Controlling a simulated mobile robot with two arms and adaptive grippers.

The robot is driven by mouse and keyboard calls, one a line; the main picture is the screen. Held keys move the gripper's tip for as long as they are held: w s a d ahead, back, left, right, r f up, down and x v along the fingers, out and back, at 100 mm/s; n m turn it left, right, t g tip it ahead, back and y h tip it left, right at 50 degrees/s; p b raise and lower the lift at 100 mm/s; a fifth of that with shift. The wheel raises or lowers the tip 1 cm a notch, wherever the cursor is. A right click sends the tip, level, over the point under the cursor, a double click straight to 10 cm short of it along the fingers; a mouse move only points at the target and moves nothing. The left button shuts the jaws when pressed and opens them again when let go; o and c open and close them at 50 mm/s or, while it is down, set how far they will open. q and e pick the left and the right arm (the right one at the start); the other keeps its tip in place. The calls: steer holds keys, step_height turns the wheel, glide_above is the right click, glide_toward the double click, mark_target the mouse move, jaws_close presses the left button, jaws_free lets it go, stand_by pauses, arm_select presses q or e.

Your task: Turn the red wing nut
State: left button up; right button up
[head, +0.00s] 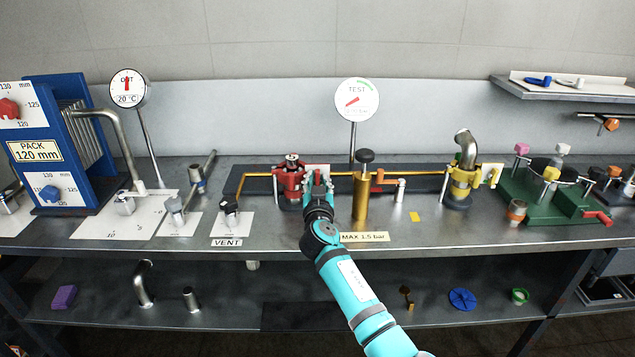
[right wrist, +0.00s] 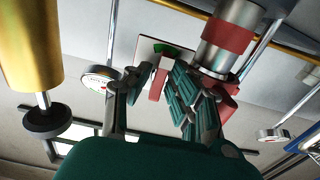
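The red clamp (head: 289,184) stands on the bench, around an upright metal pipe stub. Its red wing nut (right wrist: 157,84) shows in the right wrist view as a flat red wing in front of a white card with a green mark. In the head view my gripper mostly hides the wing nut. My right gripper (head: 318,177) is at the right side of the clamp. In the right wrist view its fingers (right wrist: 160,90) are apart, with the red wing between them, close to the left finger. I cannot tell whether they touch it. My left gripper is not in view.
A brass cylinder (head: 362,198) with a black knob stands just right of my gripper. A TEST gauge (head: 356,100) rises behind it. A yellow clamp (head: 461,180) on a bent pipe and a green stand (head: 540,205) are farther right. A VENT valve (head: 229,205) is left.

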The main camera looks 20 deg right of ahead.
steer(key=shift+w, duration=0.1)
steer(key=shift+c, duration=0.2)
jaws_close()
